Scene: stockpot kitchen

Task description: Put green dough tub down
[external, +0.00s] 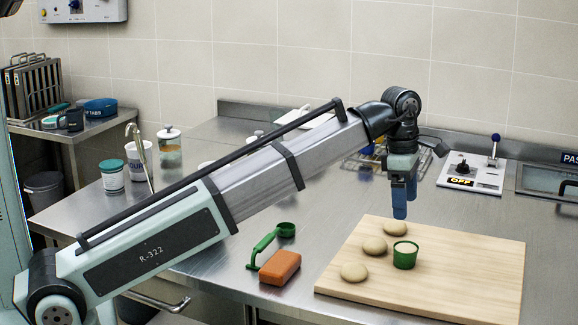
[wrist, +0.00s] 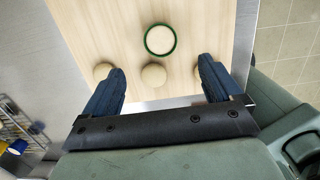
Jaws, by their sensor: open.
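The green dough tub (external: 405,255) stands upright on the wooden board (external: 480,265), close to three pale dough balls. From above, in the wrist view, the tub (wrist: 146,45) shows as a green ring around a pale inside. My gripper (external: 400,212) hangs pointing down above the board, higher than the tub and apart from it. In the wrist view its two blue fingers (wrist: 163,75) are spread wide with nothing held between them. One dough ball (wrist: 153,75) shows between the fingers, and the others are partly hidden behind them.
An orange block (external: 280,267) and a green-handled scoop (external: 268,243) lie left of the board. The board's right part is bare.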

